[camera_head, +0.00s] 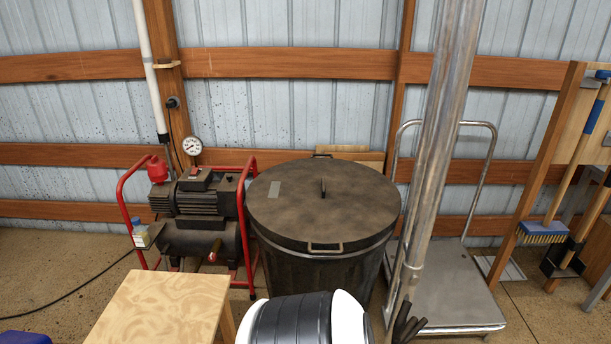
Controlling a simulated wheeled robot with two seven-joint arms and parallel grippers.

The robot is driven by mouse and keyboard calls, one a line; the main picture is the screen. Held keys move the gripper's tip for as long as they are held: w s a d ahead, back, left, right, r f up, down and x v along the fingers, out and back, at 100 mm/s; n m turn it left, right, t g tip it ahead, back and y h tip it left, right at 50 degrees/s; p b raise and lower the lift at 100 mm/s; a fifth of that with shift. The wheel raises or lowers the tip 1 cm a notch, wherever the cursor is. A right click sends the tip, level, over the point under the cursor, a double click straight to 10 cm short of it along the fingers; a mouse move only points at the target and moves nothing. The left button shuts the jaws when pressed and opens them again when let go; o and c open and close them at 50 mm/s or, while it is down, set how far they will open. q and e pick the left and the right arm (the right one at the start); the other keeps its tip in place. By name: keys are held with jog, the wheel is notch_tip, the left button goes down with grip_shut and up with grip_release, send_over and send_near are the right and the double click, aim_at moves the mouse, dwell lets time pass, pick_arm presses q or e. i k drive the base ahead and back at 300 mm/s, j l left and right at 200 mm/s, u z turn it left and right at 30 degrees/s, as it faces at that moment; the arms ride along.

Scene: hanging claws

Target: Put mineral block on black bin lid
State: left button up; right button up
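The black bin lid (350,210) lies on a round dark bin (320,275) in the middle of the head view. It has an upright handle in its centre, a flat grey rectangle at its left and a loop handle at its front edge. No object that I can clearly identify as the mineral block shows. A blue object is cut off at the bottom left corner, and I cannot tell what it is. A white and black rounded part of my own arm shows at the bottom centre, in front of the bin. Neither gripper's fingertips are clearly visible.
A compressor (200,215) in a red frame stands left of the bin. A wooden tabletop (160,305) is at front left. A shiny metal pipe (440,150) rises right of the bin, before a flat cart (450,295). Dark prongs (405,325) show near its foot. Brooms stand far right.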

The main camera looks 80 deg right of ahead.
aim_at(303, 193)
jog(key=z, duration=1.45)
jog(key=l+z, duration=0.1)
jog(key=z, duration=0.85)
jog(key=i+z, duration=0.1)
jog(key=z, duration=0.4)
